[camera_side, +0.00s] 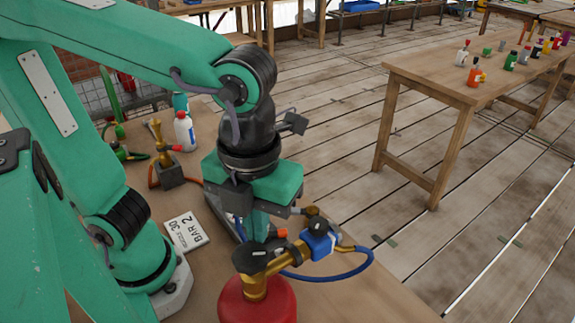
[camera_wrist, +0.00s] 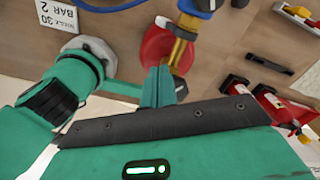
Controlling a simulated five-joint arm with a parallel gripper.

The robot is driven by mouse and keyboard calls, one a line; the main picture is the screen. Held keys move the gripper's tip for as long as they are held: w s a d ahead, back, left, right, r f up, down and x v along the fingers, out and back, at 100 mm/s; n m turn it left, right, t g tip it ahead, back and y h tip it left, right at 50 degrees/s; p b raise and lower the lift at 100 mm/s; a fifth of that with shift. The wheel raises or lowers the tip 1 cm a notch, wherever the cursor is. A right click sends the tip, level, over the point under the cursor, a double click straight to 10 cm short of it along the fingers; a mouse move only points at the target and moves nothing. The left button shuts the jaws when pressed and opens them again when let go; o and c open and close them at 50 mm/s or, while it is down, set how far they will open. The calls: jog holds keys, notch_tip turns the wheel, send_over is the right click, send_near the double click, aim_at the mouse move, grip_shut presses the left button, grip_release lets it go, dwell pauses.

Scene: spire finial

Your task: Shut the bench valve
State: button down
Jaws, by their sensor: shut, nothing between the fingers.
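A red cylinder (camera_side: 257,302) stands at the bench's front edge, with brass pipework (camera_side: 285,255) on top. A black part (camera_side: 250,258) sits on the brass above the cylinder, and a blue fitting (camera_side: 318,241) sits to its right. I cannot tell which of these is the valve's handle. My gripper (camera_side: 257,232) points down just behind the brass pipe, shut and empty. In the wrist view its teal fingers (camera_wrist: 160,75) lie together in front of the red cylinder (camera_wrist: 158,45), beside the brass pipe (camera_wrist: 184,45). Whether they touch it is unclear.
A blue hose (camera_side: 345,272) loops from the brass pipework. A card reading 30 BAR 2 (camera_side: 186,232) lies on the bench. A brass piece on a dark block (camera_side: 168,165) and a white bottle (camera_side: 185,132) stand behind. Another table (camera_side: 430,75) with small bottles is far right.

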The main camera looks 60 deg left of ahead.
jog(key=shift+w+d, duration=0.25)
jog(key=shift+d, duration=0.3)
jog(key=shift+w+d, duration=0.25)
jog(key=shift+d, duration=0.25)
dwell(0.5)
jog(key=shift+w, duration=0.4)
jog(key=shift+r, duration=0.1)
notch_tip(320, 180, up, 6)
jog(key=shift+f, duration=0.1)
dwell(0.8)
jog(key=shift+a, duration=0.1)
jog(key=s+a, duration=0.1)
jog(key=s+a+r, duration=0.1)
jog(key=shift+a, duration=0.3)
jog(key=shift+f, duration=0.15)
